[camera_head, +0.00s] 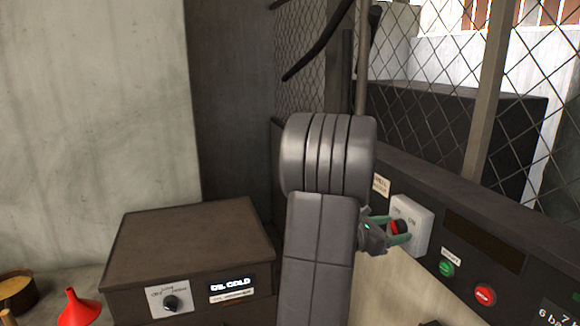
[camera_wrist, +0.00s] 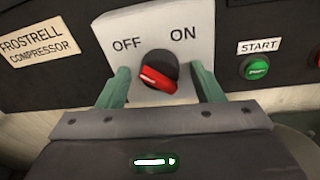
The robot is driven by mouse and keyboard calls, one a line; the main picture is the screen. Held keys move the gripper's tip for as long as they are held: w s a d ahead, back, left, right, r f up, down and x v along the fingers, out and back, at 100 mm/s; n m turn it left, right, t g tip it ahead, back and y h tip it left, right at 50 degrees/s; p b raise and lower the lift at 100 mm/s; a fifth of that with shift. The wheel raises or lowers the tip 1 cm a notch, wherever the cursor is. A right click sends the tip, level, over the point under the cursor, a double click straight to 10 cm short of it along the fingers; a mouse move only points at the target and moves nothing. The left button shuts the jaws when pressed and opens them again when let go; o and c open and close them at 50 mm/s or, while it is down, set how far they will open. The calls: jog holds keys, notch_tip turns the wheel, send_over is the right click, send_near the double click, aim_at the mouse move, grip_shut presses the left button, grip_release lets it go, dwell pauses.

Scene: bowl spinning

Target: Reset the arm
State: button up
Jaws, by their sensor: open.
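My gripper (camera_head: 392,231) is in front of the white OFF/ON switch box (camera_head: 416,222) on the dark panel at the right of the head view. In the wrist view my gripper (camera_wrist: 160,72) has its two green fingers apart, one on each side of the red and black rotary knob (camera_wrist: 158,74). Gaps show between the fingers and the knob. The knob's red handle lies slanted, its right end lower. My grey arm covers the middle of the head view.
A green START button (camera_wrist: 258,68) and a red STOP button (camera_head: 485,295) are right of the switch. A brown box (camera_head: 190,240) with a dial, a red funnel (camera_head: 78,308) and a chain-link fence (camera_head: 425,60) surround the arm.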

jog(key=m, duration=0.3)
jog(key=shift+m+t, duration=0.4)
jog(key=shift+f+m+p, duration=0.1)
jog(key=shift+m+p, duration=0.55)
jog(key=shift+m, duration=1.05)
jog(key=shift+s, duration=0.1)
